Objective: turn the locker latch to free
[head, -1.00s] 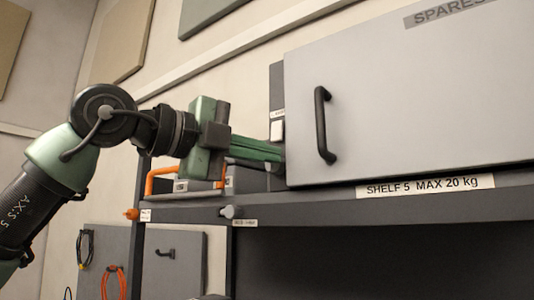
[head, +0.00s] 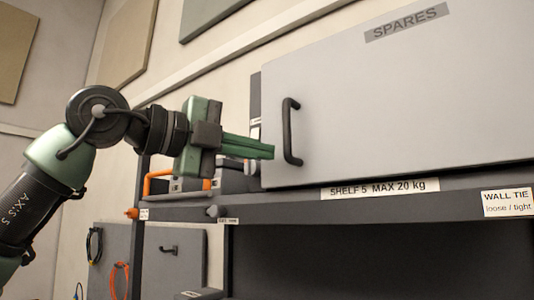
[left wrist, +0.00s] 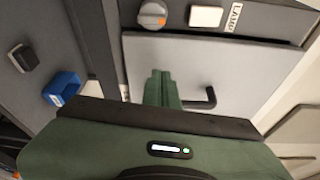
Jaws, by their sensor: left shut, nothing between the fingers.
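The grey locker door (head: 380,110) marked SPARES looks shut, with a black bar handle (head: 291,132) near its left edge. In the left wrist view the door (left wrist: 240,65) and handle (left wrist: 208,98) show too. A round grey knob with an orange mark (left wrist: 152,14), apparently the latch, sits on the dark strip beside the door. My left gripper (head: 272,152) is shut and empty, its tips in front of the door, left of the handle. In the left wrist view its fingers (left wrist: 161,75) point toward the strip, apart from the knob. My right gripper is out of view.
A white LAMP switch (left wrist: 206,16) sits beside the knob. The shelf edge (head: 280,200) runs below the door, with a WALL TIE label (head: 508,203). A blue box (left wrist: 62,88) shows in the left wrist view.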

